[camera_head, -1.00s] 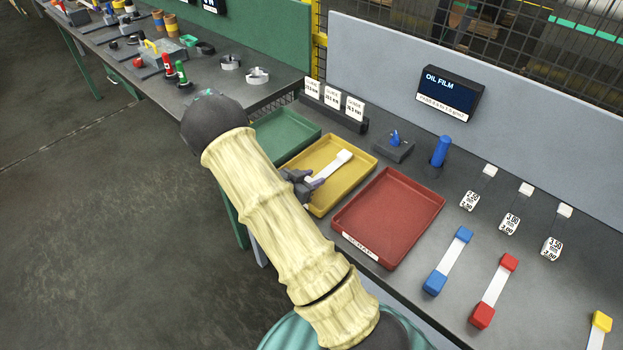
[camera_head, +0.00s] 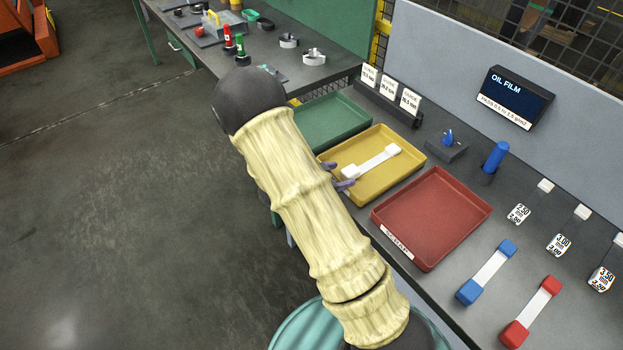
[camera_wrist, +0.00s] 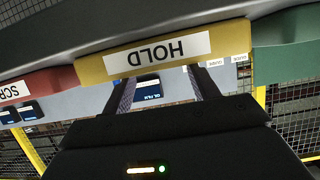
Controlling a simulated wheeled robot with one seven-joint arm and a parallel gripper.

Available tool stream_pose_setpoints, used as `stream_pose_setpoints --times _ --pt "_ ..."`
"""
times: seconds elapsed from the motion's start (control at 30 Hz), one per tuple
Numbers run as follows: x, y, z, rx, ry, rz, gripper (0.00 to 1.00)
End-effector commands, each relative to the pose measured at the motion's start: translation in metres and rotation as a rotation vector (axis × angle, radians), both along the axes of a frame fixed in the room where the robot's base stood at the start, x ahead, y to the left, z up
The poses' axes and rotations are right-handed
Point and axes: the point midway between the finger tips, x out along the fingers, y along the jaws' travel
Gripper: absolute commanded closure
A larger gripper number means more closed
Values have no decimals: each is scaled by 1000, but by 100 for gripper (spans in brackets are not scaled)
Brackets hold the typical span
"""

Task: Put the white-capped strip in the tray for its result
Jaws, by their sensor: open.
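The white-capped strip (camera_head: 371,161) lies flat and slanting inside the yellow tray (camera_head: 386,193), both caps in view. In the wrist view the yellow tray (camera_wrist: 230,41) shows its front label, HOLD, upside down. My gripper (camera_head: 336,175) is open and empty at the front left edge of the yellow tray, apart from the strip. In the wrist view my gripper (camera_wrist: 161,76) has its two fingers spread below the HOLD label. The strip is not visible in the wrist view.
A red tray (camera_head: 431,260) stands right of the yellow one and a green tray (camera_head: 318,144) left of it. A blue-capped strip (camera_head: 487,272) and a red-capped strip (camera_head: 532,311) lie further right. The OIL FILM display (camera_head: 517,92) stands behind, near a blue cylinder (camera_head: 495,157).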

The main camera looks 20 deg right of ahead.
Motion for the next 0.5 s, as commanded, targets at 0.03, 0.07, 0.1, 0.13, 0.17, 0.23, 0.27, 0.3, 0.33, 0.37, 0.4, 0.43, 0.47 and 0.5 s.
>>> stream_pose_setpoints --times 0.03,0.07,0.1,0.13,0.17,0.23,0.27,0.3,0.33,0.37,0.4,0.43,0.47,0.5 --pt "-3 9 5 -1 -3 2 40" --pt "-4 14 8 -2 -5 2 40" --pt "-7 20 12 -4 -7 2 40" --pt "-8 26 15 -5 -8 3 40" --pt "-10 30 18 -5 -9 2 40" --pt "-15 42 24 -7 -10 3 40" --pt "-16 47 27 -9 -10 3 40" --pt "-19 54 31 -10 -13 2 40" --pt "-20 59 33 -10 -13 3 40" --pt "-22 63 35 -11 -13 2 40" --pt "-24 69 39 -13 -13 2 40" --pt "-26 73 41 -14 -14 2 40" --pt "-27 76 42 -14 -15 1 40" --pt "-28 80 44 -15 -15 1 40"
